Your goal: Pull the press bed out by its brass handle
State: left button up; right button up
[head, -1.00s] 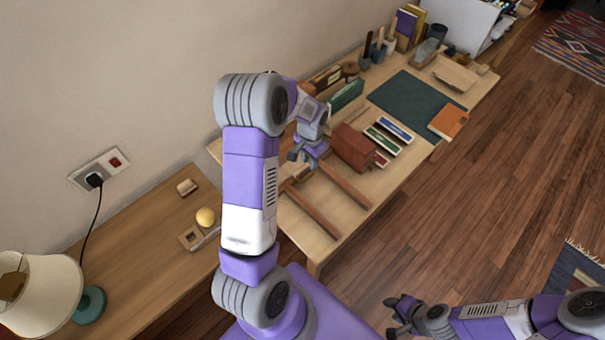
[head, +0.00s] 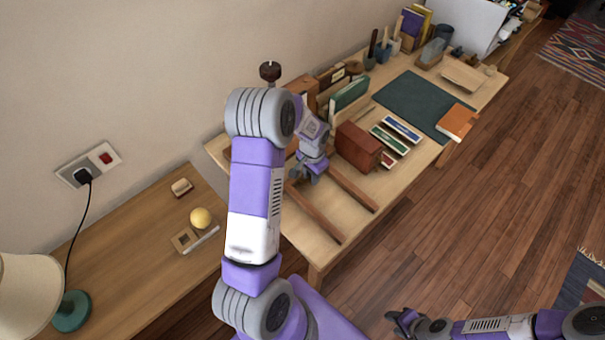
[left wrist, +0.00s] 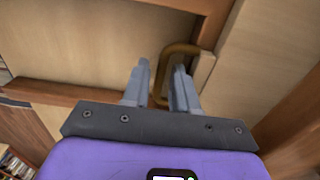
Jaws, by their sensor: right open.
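The brass handle (left wrist: 180,48) is a curved bar in the left wrist view, beside a pale wooden block (left wrist: 203,68). My left gripper (left wrist: 160,68) is open, with its fingertips at the handle. Part of the handle shows between the fingers, and the right finger covers some of it. I cannot tell whether they touch. In the head view my left gripper (head: 308,177) is low near two wooden rails (head: 318,213), and the handle cannot be made out. The press with its dark screw knob (head: 270,71) is mostly behind my left arm, hiding the bed. My right gripper (head: 402,322) is open and empty.
A red-brown block (head: 358,147) stands right of the left gripper, beside several thin books (head: 402,128). A green mat (head: 415,98) lies farther back. A second table (head: 140,235) holds a lamp and a yellow ball (head: 200,218). Open floor lies right.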

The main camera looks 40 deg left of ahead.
pick_arm(q)
grip_shut()
jog(key=shift+s+d+b, duration=0.3)
jog(key=shift+s+d, duration=0.05)
jog(key=shift+d, duration=3.45)
jog(key=shift+s+d+b, duration=0.3)
jog(key=shift+d, duration=3.5)
jog(key=shift+s+d+b, duration=0.3)
jog(key=shift+s+d, duration=0.05)
jog(key=shift+d, duration=3.45)
grip_release()
jog(key=shift+r, duration=0.1)
notch_tip(320, 180, up, 8)
jog(key=p, duration=0.6)
